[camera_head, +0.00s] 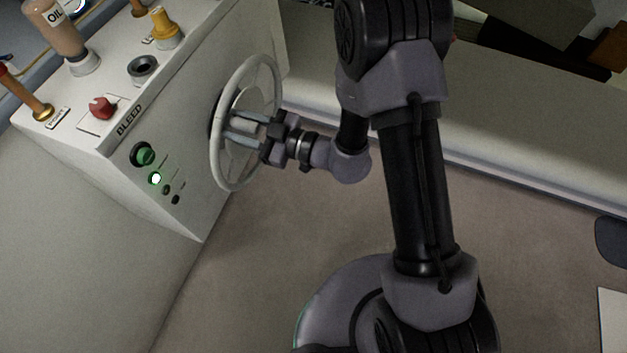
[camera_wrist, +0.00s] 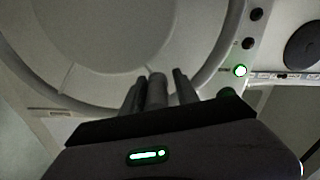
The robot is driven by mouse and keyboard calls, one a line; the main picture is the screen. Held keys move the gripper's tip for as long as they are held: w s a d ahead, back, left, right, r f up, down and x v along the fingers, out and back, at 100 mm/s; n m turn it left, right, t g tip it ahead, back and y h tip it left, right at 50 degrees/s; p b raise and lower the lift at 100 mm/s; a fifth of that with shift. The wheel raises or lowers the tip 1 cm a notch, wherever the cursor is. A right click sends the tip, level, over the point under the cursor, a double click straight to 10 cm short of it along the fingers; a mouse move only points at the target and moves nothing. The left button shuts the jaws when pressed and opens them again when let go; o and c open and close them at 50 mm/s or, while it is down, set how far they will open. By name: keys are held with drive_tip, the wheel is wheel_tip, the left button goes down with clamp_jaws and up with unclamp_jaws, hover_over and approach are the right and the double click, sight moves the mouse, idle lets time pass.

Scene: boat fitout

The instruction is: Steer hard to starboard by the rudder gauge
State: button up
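The pale steering wheel (camera_head: 219,164) stands on the side face of the white console. Its rim (camera_wrist: 226,50) and grey face fill the upper left of the wrist view. My gripper (camera_head: 236,127) reaches in at the wheel, its two fingers pointing toward the console. In the wrist view the fingers (camera_wrist: 157,88) lie on either side of a grey peg-like part (camera_wrist: 157,92). A narrow dark gap shows between peg and right finger; contact on the left is unclear. I cannot make out a rudder gauge in either view.
The console top holds an OIL bottle (camera_head: 59,32), a yellow fitting (camera_head: 164,28), a red knob (camera_head: 102,107) and a dark ring (camera_head: 142,68). A green button (camera_head: 143,154) and lit green lamp (camera_head: 155,179) sit left of the wheel. A long bench (camera_head: 520,130) runs behind my arm.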

drive_tip(key=p+v, duration=0.4)
drive_tip(key=v, duration=1.3)
drive_tip(key=shift+p, duration=0.35)
drive_tip(key=shift+d, duration=0.1)
